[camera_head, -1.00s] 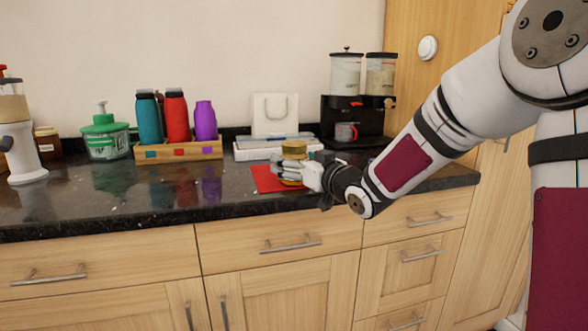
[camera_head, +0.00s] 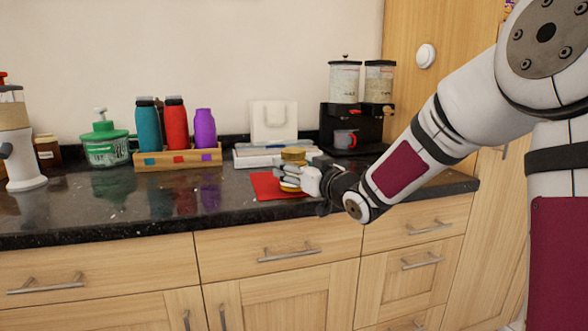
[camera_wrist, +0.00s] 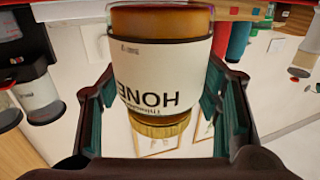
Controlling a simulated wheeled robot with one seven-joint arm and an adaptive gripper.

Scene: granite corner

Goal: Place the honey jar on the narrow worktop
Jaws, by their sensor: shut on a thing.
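The honey jar (camera_wrist: 160,70) fills the middle of the wrist view, amber with a cream label reading HONEY and a gold lid, upside down in that picture. In the head view the jar (camera_head: 293,154) shows mostly as its gold lid, upright, over the red mat (camera_head: 268,186). My gripper (camera_head: 290,178) is shut on the jar's sides and hides much of its body. Its dark fingers stand on both sides of the jar in the wrist view (camera_wrist: 162,110). I cannot tell whether the jar's base touches the mat. The dark stone worktop (camera_head: 215,197) runs beneath.
Behind the jar are a white bag (camera_head: 273,121) and a pale flat stack (camera_head: 250,157). The worktop front left of the mat is clear.

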